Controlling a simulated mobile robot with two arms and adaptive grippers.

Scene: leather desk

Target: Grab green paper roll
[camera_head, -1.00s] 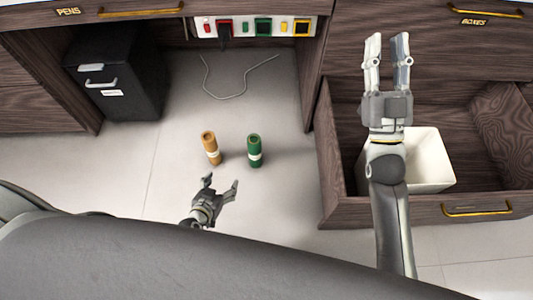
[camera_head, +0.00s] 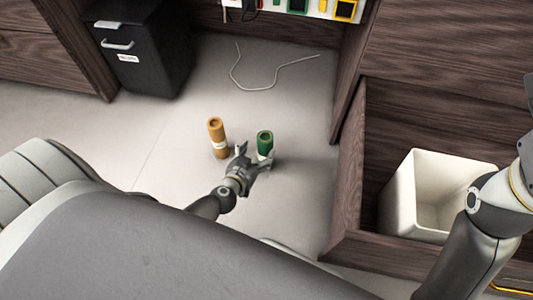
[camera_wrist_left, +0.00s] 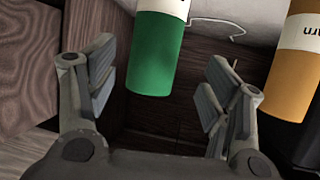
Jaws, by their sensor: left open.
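The green paper roll (camera_head: 265,138) with a white band stands upright on the floor. My left gripper (camera_head: 254,160) is right beside it on the near side, and a finger covers its lower part in the head view. In the left wrist view the green roll (camera_wrist_left: 155,60) comes down from the top edge, its end between the open fingers of the left gripper (camera_wrist_left: 157,92). Gaps show on both sides, so neither finger visibly touches it. Of my right arm only links show at the right edge; its fingers are out of frame.
An orange roll (camera_head: 216,135) stands just left of the green one; it also shows at the right of the left wrist view (camera_wrist_left: 296,62). A thin cable (camera_head: 262,87) lies behind. A black cabinet (camera_head: 140,55) and a drawer with a white bin (camera_head: 400,205) flank the floor.

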